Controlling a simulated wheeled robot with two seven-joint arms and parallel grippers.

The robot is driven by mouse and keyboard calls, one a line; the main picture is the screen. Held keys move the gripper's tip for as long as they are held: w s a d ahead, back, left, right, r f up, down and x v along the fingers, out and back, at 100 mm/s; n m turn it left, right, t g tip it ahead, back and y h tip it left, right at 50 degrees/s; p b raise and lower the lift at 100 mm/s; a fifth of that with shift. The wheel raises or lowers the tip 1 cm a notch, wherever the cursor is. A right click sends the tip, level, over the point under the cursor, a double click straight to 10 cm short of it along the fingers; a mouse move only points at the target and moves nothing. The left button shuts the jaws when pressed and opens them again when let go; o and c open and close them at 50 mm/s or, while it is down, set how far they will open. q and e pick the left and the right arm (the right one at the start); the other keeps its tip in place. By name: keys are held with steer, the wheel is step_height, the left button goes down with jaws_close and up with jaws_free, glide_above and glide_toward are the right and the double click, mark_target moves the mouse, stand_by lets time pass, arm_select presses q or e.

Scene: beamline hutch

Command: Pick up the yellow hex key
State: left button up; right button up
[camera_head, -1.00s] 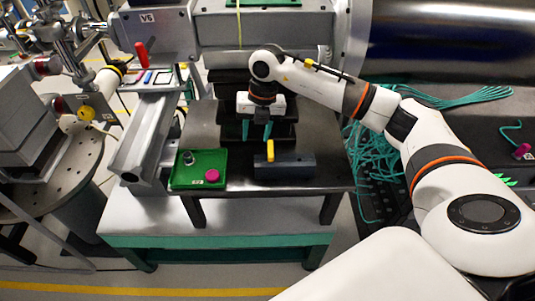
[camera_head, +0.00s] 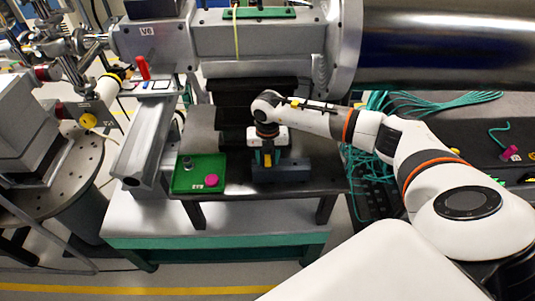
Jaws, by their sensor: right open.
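The yellow hex key (camera_head: 267,160) stands upright in a dark grey block (camera_head: 295,171) on the black table. The fingers are open, and I cannot tell whether either one touches the key. The lower part of the key is hidden in the block. My left gripper is not in view.
A green tray (camera_head: 182,182) with a magenta round piece (camera_head: 211,180) and a small metal part (camera_head: 188,162) lies left of the block. A grey beamline housing (camera_head: 265,50) stands behind. Teal cables (camera_head: 372,165) hang at the right.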

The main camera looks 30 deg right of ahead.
steer(key=shift+f, duration=0.55)
steer(key=shift+c, duration=0.2)
jaws_close()
steer(key=shift+r, duration=0.1)
step_height(320, 180, up, 9)
steer(key=b, duration=0.2)
steer(key=shift+b, duration=0.3)
steer(key=shift+r, duration=0.5)
